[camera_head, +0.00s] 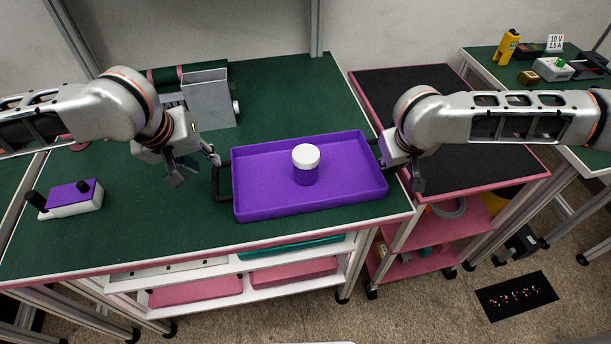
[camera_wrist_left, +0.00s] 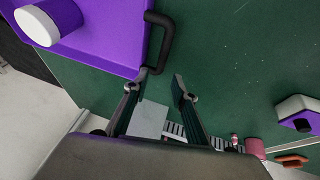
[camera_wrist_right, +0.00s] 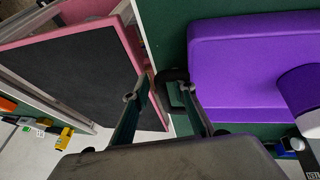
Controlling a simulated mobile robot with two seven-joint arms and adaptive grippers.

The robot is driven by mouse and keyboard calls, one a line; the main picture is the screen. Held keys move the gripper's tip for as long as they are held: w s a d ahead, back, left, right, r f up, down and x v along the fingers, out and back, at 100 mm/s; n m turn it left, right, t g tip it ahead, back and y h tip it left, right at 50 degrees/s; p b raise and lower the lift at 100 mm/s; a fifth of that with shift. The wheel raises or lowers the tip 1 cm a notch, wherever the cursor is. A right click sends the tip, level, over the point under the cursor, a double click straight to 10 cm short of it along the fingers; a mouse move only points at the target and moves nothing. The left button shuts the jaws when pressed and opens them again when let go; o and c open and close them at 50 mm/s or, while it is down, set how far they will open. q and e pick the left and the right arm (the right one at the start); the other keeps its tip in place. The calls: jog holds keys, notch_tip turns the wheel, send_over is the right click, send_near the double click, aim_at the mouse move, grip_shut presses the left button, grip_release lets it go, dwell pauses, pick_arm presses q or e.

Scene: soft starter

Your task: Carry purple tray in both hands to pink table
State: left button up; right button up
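The purple tray (camera_head: 270,195) lies on the green worktop near its front right corner. A purple jar with a white lid (camera_head: 306,160) stands upright in it. The tray has black handles at its left (camera_head: 223,181) and right ends. My left gripper (camera_head: 194,170) is open and empty just left of the left handle; the left wrist view shows this handle (camera_wrist_left: 162,42) beyond the fingertips. My right gripper (camera_head: 403,172) is at the right end; in the right wrist view its open fingers lie around the dark handle (camera_wrist_right: 176,92), with contact unclear. The pink table (camera_head: 500,186) has a black top and stands right of the worktop.
The pink table's top (camera_head: 425,82) is clear except beneath my right arm. A purple-and-white device (camera_head: 72,200) sits at the left of the worktop, and a grey box (camera_head: 210,100) at the back. Another green table (camera_head: 490,62) at the right holds several instruments.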

jog(key=shift+s+a+r, duration=0.1)
jog(key=shift+r, duration=0.15)
pick_arm(q)
jog(key=shift+s+r, duration=0.15)
jog(key=shift+r, duration=0.15)
pick_arm(e)
jog(key=v, duration=1.1)
jog(key=shift+s+r, duration=0.15)
jog(key=shift+r, duration=0.05)
